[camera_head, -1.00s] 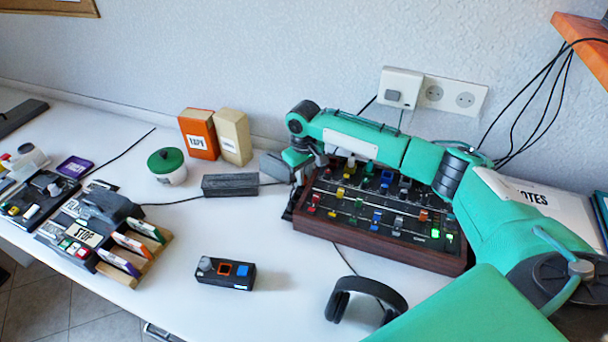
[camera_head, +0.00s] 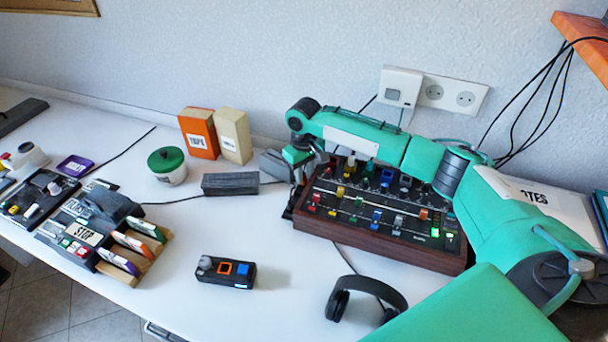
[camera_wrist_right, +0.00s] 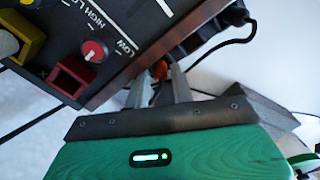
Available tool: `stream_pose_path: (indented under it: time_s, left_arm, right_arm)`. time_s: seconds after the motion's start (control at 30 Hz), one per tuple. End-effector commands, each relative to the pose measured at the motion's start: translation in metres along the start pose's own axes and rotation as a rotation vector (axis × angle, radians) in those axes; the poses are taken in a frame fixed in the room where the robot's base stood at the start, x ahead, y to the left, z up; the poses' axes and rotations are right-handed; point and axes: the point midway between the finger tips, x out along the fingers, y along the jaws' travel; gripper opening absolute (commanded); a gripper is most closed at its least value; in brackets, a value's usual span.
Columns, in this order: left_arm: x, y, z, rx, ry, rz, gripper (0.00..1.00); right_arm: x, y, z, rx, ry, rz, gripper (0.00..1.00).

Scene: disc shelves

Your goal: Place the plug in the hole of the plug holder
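My right gripper (camera_head: 299,172) reaches down at the left end of the mixer. In the wrist view the right gripper (camera_wrist_right: 160,78) has its two metal fingers close together, with a small orange plug (camera_wrist_right: 160,68) between the tips. A black cable leads away to the right from near the tips. The black block that appears to be the plug holder (camera_wrist_right: 205,28) stands beside the mixer's edge, just beyond the fingertips; its hole is not clearly visible. In the head view the arm hides most of this spot. My left gripper is not in view.
The wood-sided mixer (camera_head: 375,243) stands close against the right gripper. A dark grey block (camera_head: 230,184), a green-lidded jar (camera_head: 167,165) and orange and beige boxes (camera_head: 199,134) are to the left. Headphones (camera_head: 365,295) and a small control box (camera_head: 226,272) lie in front.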

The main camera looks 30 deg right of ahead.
Motion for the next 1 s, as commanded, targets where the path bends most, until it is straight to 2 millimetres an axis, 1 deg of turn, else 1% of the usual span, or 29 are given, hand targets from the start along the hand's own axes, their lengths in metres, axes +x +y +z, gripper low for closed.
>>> stream_pose_path:
  time_s: [0.03,0.1,0.3,0.4,0.5,0.6,0.7,1.0]
  left_arm:
    - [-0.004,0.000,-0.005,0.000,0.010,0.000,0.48]
    - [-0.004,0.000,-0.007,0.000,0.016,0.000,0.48]
    - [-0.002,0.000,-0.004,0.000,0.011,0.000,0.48]
    - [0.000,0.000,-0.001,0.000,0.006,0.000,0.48]
    - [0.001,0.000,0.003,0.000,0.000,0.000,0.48]
    - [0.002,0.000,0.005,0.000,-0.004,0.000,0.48]
    - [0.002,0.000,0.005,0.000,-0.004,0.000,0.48]
    - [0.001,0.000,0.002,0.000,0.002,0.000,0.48]
  right_arm:
    - [-0.013,0.000,-0.001,0.000,0.006,-0.001,0.24]
    - [-0.028,0.000,-0.001,0.000,0.006,0.000,0.24]
    - [-0.072,0.000,-0.001,0.000,0.005,-0.001,0.24]
    - [-0.090,0.000,-0.001,0.001,0.004,-0.001,0.24]
    - [-0.103,0.000,-0.001,0.001,0.003,-0.001,0.24]
    - [-0.111,0.000,-0.001,0.001,0.003,-0.001,0.24]
    - [-0.114,0.000,-0.001,0.001,0.002,-0.001,0.24]
    - [-0.114,0.000,-0.001,0.001,0.001,-0.001,0.24]
